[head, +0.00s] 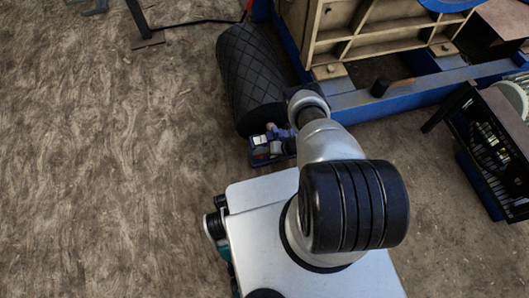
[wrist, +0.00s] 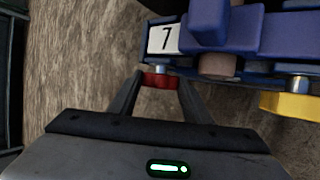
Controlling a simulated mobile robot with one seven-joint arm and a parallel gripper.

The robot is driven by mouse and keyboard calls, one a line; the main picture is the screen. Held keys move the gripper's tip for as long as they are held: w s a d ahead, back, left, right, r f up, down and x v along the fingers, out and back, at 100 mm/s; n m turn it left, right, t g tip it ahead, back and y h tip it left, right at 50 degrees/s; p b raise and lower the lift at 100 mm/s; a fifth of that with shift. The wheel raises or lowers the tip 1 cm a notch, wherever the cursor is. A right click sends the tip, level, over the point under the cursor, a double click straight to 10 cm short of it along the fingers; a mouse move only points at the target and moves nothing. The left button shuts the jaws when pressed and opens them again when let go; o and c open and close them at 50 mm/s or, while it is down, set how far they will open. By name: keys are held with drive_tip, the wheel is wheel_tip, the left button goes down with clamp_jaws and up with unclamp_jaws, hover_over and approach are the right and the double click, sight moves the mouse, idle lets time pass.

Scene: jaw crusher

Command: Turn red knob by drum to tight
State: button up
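The red knob (wrist: 160,81) sits on a short metal stem under the blue bracket, beside a white label with a black 7. It lies between the two fingertips of my gripper (wrist: 160,79), which look shut on its sides. In the head view, my arm reaches to the blue bracket (head: 262,148) at the near end of the black drum (head: 250,78). A small red spot shows there; my gripper is mostly hidden by my own arm. The knob's turning angle cannot be made out.
A yellow knob (wrist: 290,104) sits to the right under the same blue bracket. The blue machine frame (head: 400,100) and its tan body (head: 370,28) stand beyond my arm. A dark unit with slats (head: 490,145) stands at the right. The brown ground at the left is mostly clear.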

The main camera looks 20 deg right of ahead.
drive_tip(key=o, duration=0.4)
drive_tip(key=shift+c, duration=0.2)
drive_tip(key=p+v, duration=0.6)
drive_tip(key=v, duration=1.1)
drive_tip(key=shift+d, duration=0.2)
